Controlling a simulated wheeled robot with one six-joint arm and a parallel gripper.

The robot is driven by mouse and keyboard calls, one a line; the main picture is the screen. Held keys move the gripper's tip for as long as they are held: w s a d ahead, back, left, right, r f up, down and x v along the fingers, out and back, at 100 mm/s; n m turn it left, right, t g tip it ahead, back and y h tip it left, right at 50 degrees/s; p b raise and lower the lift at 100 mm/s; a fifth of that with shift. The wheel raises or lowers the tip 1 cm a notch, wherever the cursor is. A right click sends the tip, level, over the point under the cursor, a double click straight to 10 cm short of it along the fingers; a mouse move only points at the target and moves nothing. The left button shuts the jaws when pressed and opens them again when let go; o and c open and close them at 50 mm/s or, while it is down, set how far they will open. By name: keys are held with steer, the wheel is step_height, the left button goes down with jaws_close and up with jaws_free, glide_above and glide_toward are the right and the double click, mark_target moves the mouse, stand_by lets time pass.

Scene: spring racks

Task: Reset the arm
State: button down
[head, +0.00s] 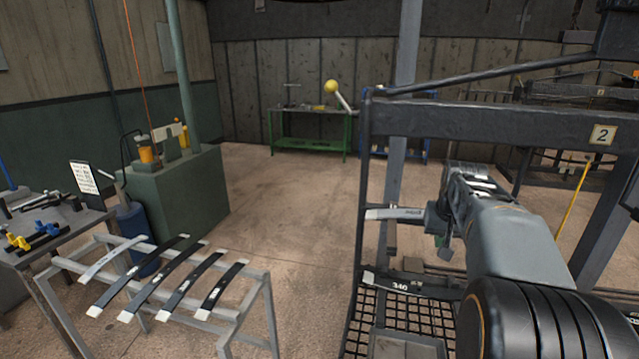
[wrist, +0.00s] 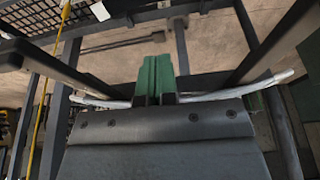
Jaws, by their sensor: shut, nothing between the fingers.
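My arm reaches in from the lower right of the head view to the rack marked 2. In the wrist view my gripper (wrist: 158,78) shows as two green fingers pressed together, with nothing between them. A pale curved spring leaf (wrist: 240,90) runs crosswise in the wrist view, partly hidden by my gripper; I cannot tell whether they touch. In the head view a spring leaf (head: 395,214) sticks out left of my gripper's dark end, its right part hidden. A dark leaf marked 340 (head: 400,285) lies lower in the rack, its right end hidden by my arm.
The dark rack frame (head: 490,122) surrounds my arm with posts and a top beam. A pale stand (head: 262,290) at left bears several spring leaves. A green machine (head: 180,190), a grey workbench (head: 75,225) and a green table (head: 310,127) stand beyond. The middle floor is clear.

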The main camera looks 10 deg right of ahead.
steer(key=s+a+f+n, duration=0.2)
steer(key=s+a+f, duration=0.2)
steer(key=s+a, duration=0.3)
steer(key=s+a+f+n+t+y, duration=0.1)
steer(key=s+a+f+n, duration=0.2)
steer(key=a, duration=1.1)
steer(key=s+f, duration=0.2)
steer(key=s, duration=0.3)
steer(key=shift+a+y, duration=0.3)
steer(key=shift+a, duration=0.1)
